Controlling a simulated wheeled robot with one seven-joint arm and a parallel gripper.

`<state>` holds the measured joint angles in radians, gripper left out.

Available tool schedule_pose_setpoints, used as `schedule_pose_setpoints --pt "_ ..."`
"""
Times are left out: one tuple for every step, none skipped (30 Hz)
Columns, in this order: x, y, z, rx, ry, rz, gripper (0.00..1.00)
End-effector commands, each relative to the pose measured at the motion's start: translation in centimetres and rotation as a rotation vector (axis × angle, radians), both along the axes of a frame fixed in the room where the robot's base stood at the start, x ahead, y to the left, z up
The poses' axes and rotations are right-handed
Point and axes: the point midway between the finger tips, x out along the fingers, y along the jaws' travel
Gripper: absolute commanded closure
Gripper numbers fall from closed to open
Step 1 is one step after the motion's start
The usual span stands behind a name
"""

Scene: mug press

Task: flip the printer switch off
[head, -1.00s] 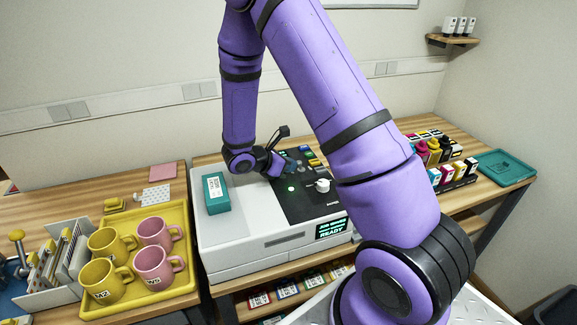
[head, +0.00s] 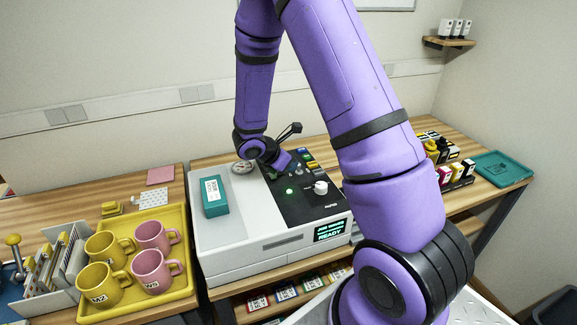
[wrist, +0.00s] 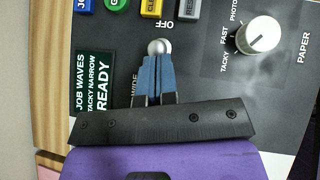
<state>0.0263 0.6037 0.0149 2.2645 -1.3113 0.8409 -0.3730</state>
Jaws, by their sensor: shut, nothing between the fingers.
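The white printer (head: 225,251) stands on the wooden bench, with a dark control panel on its right side. Its switch (wrist: 160,46) shows in the wrist view as a silver ball tip beside the upside-down OFF lettering. My gripper (wrist: 157,57) is shut and empty, its blue fingertips right at the ball's near side. I cannot tell whether they touch it, and the lever's base is hidden behind the fingers. In the head view my gripper (head: 294,166) is low over the panel, and the switch cannot be made out there. The printer display (wrist: 95,80) reads READY.
A white dial (wrist: 257,36) sits right of the switch, with coloured buttons (wrist: 152,7) beyond it. A teal box (head: 215,197) lies on the printer's left. A yellow tray (head: 185,215) of mugs stands left, ink bottles (head: 440,152) and a teal tray (head: 503,168) right.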

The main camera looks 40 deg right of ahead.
Motion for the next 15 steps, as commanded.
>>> schedule_pose_setpoints --pt "-0.1 -0.3 0.2 0.027 -0.009 -0.004 1.00" --pt "-0.1 -0.4 0.2 0.046 -0.015 -0.004 1.00" --pt "-0.2 -0.5 0.3 0.072 -0.023 -0.004 1.00" --pt "-0.2 -0.6 0.4 0.092 -0.028 -0.005 1.00" --pt "-0.3 -0.8 0.4 0.109 -0.033 -0.004 1.00" --pt "-0.3 -0.9 0.5 0.134 -0.040 -0.003 1.00" --pt "-0.3 -0.9 0.6 0.153 -0.046 -0.003 1.00" --pt "-0.4 -1.1 0.6 0.170 -0.050 -0.004 1.00" --pt "-0.4 -1.2 0.6 0.192 -0.056 -0.004 1.00" --pt "-0.4 -1.2 0.7 0.208 -0.061 -0.003 1.00" --pt "-0.4 -1.3 0.7 0.223 -0.065 -0.003 1.00" --pt "-0.4 -1.4 0.7 0.238 -0.069 -0.003 1.00" --pt "-0.4 -1.3 0.7 0.235 -0.067 0.000 1.00" --pt "-0.4 -1.3 0.7 0.234 -0.066 0.000 1.00" --pt "-0.4 -1.3 0.7 0.233 -0.066 0.000 1.00"
